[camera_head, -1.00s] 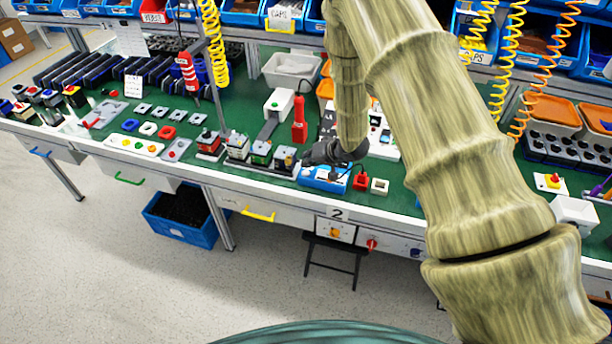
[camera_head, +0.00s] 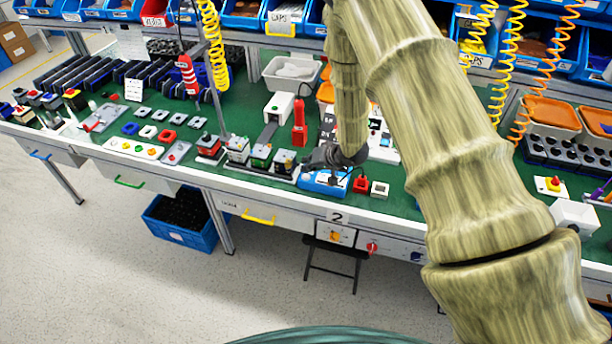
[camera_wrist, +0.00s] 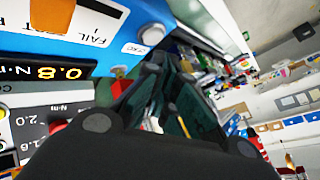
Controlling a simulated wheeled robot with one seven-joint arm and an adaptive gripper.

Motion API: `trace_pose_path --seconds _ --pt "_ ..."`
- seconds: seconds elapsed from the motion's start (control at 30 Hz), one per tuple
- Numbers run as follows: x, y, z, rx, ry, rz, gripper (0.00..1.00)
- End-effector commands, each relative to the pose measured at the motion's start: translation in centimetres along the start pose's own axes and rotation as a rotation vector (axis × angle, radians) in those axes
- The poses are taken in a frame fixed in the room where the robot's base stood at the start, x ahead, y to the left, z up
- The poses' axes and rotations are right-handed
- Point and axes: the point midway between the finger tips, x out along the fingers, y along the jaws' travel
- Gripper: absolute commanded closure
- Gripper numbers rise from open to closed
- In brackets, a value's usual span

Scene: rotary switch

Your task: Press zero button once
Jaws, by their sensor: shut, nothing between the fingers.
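The blue torque tester (camera_head: 318,181) sits near the front edge of the green bench. In the wrist view, its blue face (camera_wrist: 70,45) fills the upper left, with a display (camera_wrist: 60,73) reading 0.8 N·m. A small white label (camera_wrist: 137,48), apparently reading ZERO, is beside a pale round button (camera_wrist: 152,32). My gripper (camera_head: 330,163) is shut and empty, right at the tester. In the wrist view my gripper's fingertips (camera_wrist: 168,62) are close to the label and button. Whether they touch the button cannot be told.
A small red block (camera_head: 360,185) and a white one (camera_head: 380,188) stand just right of the tester. A row of switch units (camera_head: 260,155) is on its left. A red upright tool (camera_head: 299,122) stands behind. Yellow coiled hoses (camera_head: 212,45) hang above the bench.

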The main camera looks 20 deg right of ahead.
Motion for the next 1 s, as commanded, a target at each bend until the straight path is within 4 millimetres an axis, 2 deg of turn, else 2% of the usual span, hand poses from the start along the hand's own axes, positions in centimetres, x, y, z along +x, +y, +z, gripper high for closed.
trace_pose_path --seconds 1.0 --pt "0.58 0.38 0.44 0.000 0.000 0.000 1.00"
